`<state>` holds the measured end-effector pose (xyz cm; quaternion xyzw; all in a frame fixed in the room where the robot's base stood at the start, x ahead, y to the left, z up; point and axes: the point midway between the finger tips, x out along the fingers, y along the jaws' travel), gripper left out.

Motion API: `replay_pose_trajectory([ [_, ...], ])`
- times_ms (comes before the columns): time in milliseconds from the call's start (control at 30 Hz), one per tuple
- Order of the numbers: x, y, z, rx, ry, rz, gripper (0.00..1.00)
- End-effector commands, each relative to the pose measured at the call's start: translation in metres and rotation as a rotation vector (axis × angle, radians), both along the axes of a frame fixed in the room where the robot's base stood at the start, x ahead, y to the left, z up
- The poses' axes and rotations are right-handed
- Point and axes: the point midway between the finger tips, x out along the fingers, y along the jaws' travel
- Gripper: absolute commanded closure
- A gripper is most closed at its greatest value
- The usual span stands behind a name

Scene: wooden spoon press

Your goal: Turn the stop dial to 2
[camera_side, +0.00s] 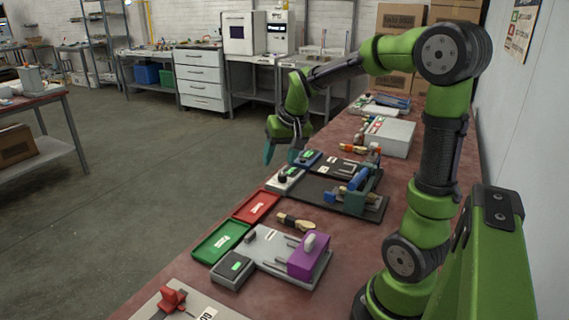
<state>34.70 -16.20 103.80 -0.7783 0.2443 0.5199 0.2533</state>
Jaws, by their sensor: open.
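A press with a blue cylinder (358,179) stands on a black base to the right.
A red tray (246,211), a green tray (211,247) and a wooden spoon (295,221) lie nearer. A grey plate carries a purple block (308,256). A grey box (232,271) and a red fixture (173,300) are at the front. A light box (392,137) stands behind.

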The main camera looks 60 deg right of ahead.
Motion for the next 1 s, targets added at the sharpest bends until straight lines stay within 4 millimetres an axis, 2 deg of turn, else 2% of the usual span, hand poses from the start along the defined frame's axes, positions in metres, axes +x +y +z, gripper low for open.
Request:
replay_pose_trajectory([
  [33, 0.009, -0.031, -0.01, -0.011, 0.028, -0.037, 0.43],
  [100, 0.018, -0.065, -0.018, -0.032, 0.052, -0.068, 0.43],
  [200, 0.028, -0.104, -0.026, -0.064, 0.072, -0.095, 0.43],
  [300, 0.039, -0.127, -0.023, -0.101, 0.073, -0.095, 0.43],
  [433, 0.046, -0.135, -0.014, -0.138, 0.057, -0.083, 0.43],
  [567, 0.049, -0.138, -0.028, -0.138, 0.062, -0.082, 0.43],
  [1000, 0.074, -0.162, -0.115, -0.136, 0.061, -0.081, 0.43],
])
